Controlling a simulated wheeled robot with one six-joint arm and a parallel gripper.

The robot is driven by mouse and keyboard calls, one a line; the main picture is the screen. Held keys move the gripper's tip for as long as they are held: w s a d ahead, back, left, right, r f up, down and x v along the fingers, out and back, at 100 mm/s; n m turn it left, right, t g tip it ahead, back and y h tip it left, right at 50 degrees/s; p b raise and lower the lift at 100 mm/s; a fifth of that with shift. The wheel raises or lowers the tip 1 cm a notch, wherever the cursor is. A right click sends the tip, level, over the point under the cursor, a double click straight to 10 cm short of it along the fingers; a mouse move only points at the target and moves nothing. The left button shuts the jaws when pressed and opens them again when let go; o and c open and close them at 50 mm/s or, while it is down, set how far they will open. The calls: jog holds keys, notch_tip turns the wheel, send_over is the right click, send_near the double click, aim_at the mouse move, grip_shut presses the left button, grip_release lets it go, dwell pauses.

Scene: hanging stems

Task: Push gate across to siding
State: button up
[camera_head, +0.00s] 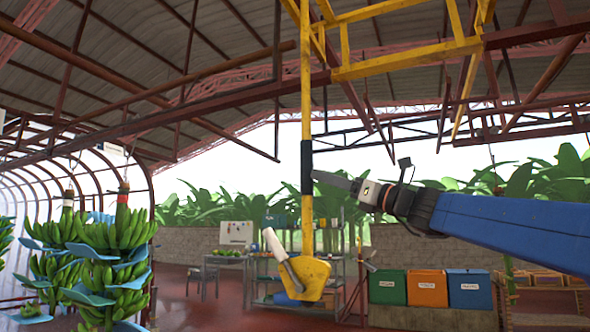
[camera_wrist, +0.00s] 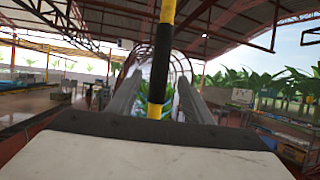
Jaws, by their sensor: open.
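The yellow gate frame (camera_head: 405,60) hangs overhead at the upper right. A yellow upright pole (camera_head: 307,100) with a black sleeve (camera_head: 307,166) hangs down at the middle of the head view. My gripper (camera_head: 322,178) reaches in from the right, its tips beside the black sleeve. In the wrist view the gripper (camera_wrist: 157,90) is open, with one finger on each side of the sleeve (camera_wrist: 160,65). I cannot tell whether either finger touches it. Dark red overhead rails (camera_head: 150,95) run to the left; I cannot tell which is the siding.
Green banana bunches (camera_head: 110,245) with blue sheets hang at the lower left. Green, orange and blue bins (camera_head: 427,288) stand at the lower right. A metal shelf (camera_head: 275,275) and a low block wall (camera_head: 190,243) are behind. Red floor shows between them.

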jog(key=x, duration=1.1)
jog(key=shift+w+a, duration=0.2)
jog(key=shift+r, duration=0.1)
grip_shut()
